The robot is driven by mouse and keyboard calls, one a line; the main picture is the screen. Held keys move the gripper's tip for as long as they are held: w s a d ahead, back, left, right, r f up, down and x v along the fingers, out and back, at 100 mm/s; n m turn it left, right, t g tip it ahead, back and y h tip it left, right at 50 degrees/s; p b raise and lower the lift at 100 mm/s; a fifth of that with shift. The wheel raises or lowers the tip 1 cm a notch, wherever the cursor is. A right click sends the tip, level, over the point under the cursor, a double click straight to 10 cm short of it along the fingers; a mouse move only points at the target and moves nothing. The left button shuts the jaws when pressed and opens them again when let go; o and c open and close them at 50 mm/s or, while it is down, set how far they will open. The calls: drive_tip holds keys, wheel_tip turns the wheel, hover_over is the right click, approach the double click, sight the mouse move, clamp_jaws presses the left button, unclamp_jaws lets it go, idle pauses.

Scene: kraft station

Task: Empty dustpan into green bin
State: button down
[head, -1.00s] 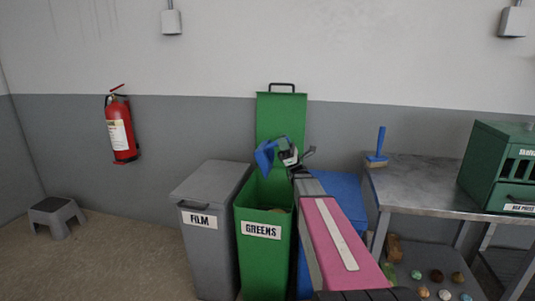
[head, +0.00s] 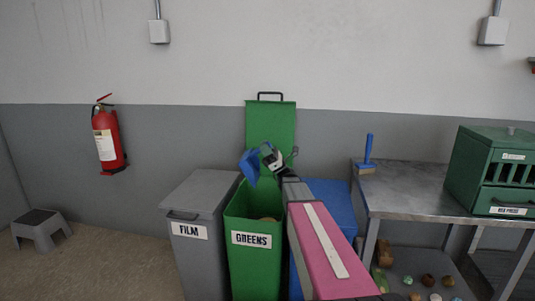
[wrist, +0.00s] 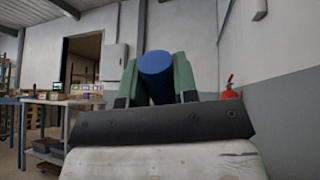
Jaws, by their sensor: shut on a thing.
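The green bin (head: 237,267) labelled GREENS stands in the middle of the head view with its lid (head: 270,124) up against the wall. Something brownish shows inside it. My gripper (head: 268,158) is above the bin's opening, shut on the blue dustpan (head: 250,166). The dustpan is tilted steeply, its pan hanging downward over the opening. In the wrist view the round end of the blue handle (wrist: 156,64) sits between the green fingers of my gripper (wrist: 157,80). I cannot see whether anything is left in the pan.
A closed grey FILM bin (head: 189,266) stands left of the green bin. A blue bin (head: 331,199) is partly hidden behind my pink arm. At right, a metal table (head: 415,190) carries a blue brush (head: 367,154) and a green cabinet (head: 495,170). Several round items lie below.

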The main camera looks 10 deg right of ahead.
drive_tip(key=w+a+r+m+t+h, duration=0.1)
drive_tip(key=w+a+m+h, duration=0.1)
drive_tip(key=a+h, duration=0.4)
drive_tip(key=w+a+m+t+h, duration=0.1)
drive_tip(key=w+a+m+h, duration=0.1)
drive_tip(key=a+h, duration=0.4)
drive_tip(key=shift+w+a+r+m+t, duration=0.4)
drive_tip(key=shift+w+a, duration=0.05)
drive_tip(key=shift+w, duration=0.35)
